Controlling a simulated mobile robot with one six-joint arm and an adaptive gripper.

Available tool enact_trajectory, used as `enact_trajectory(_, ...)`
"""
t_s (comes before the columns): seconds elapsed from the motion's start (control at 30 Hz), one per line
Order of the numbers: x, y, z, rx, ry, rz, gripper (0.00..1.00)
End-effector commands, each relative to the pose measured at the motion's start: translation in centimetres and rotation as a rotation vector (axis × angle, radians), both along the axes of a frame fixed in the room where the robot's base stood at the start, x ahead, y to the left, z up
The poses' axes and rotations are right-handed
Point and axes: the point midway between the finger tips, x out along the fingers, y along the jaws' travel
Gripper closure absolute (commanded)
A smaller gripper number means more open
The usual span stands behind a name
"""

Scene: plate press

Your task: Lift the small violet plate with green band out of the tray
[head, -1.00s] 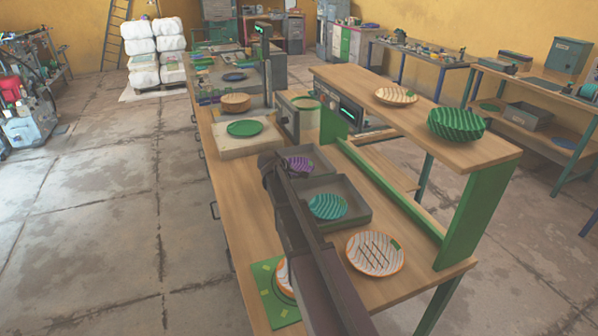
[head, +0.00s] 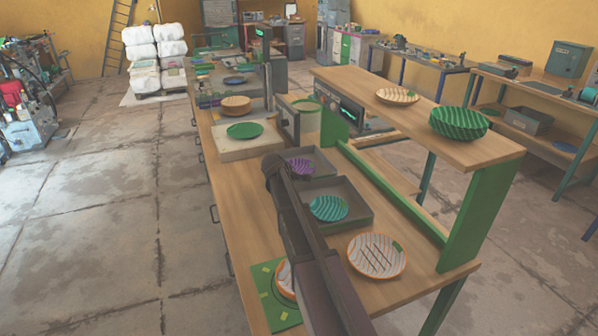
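The small violet plate (head: 300,167) shows partly, lying in the far part of the grey tray (head: 366,212). My arm crosses in front and hides its left side, so its green band is hard to make out. A teal striped plate (head: 328,208) lies in the near part of the tray. My arm reaches from the bottom of the head view up to the tray's left side. I cannot make out my gripper's fingers; they do not show in this view.
An orange-rimmed white plate (head: 376,256) lies right of my arm. Another plate, partly hidden, sits on a green mat (head: 268,296). A raised shelf (head: 440,135) with a cream plate (head: 397,95) and green bowls (head: 459,123) stands on the right. Bare wood lies left of the tray.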

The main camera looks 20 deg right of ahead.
Motion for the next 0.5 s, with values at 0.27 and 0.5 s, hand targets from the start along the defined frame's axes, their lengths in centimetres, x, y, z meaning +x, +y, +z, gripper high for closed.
enact_trajectory(0.27,-0.02,-0.02,-0.01,0.000,0.001,-0.001,1.00)
enact_trajectory(0.5,-0.04,-0.04,-0.01,0.001,0.001,-0.001,1.00)
